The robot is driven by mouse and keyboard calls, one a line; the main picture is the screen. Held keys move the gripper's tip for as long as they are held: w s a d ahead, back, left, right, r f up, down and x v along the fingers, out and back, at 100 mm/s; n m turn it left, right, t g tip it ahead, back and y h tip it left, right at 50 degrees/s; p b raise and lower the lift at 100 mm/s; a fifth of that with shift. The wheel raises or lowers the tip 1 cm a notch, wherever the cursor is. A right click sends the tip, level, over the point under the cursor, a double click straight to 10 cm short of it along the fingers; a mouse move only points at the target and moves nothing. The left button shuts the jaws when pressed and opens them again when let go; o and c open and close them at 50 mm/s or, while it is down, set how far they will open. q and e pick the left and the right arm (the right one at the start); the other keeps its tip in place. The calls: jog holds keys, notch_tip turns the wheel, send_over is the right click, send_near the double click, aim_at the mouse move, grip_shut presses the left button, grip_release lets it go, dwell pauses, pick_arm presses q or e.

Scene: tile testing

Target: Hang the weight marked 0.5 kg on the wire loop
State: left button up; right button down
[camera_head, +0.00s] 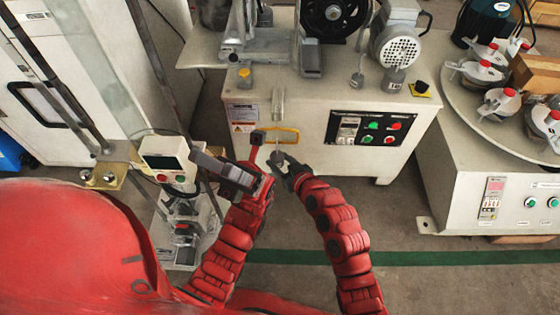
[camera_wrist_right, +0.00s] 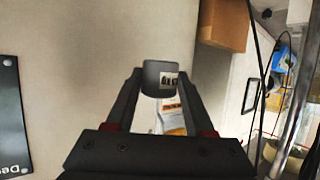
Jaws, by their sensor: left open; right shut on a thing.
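My right gripper (camera_head: 284,165) is shut on a small dark grey cylindrical weight (camera_wrist_right: 151,78) and holds it in front of the machine's front panel. The weight has a pale label in the right wrist view, too blurred to read surely. It also shows as a small grey shape in the head view (camera_head: 277,157). A yellow loop-shaped piece (camera_head: 290,131) is at the front panel, just above the weight; I cannot tell whether they touch. My left gripper (camera_head: 240,163) is open, left of the weight and close to the yellow loop.
The machine (camera_head: 300,165) has a control panel (camera_head: 370,128) to the right. Other weights (camera_head: 395,78) stand on its top. A round table (camera_head: 470,93) with several red-topped pieces is at the right. A post with a display (camera_head: 165,155) stands close to my left arm.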

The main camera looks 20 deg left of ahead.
jog(key=shift+f+b, duration=0.3)
jog(key=shift+b, duration=0.05)
dwell(0.7)
jog(key=shift+c, duration=1)
grip_release()
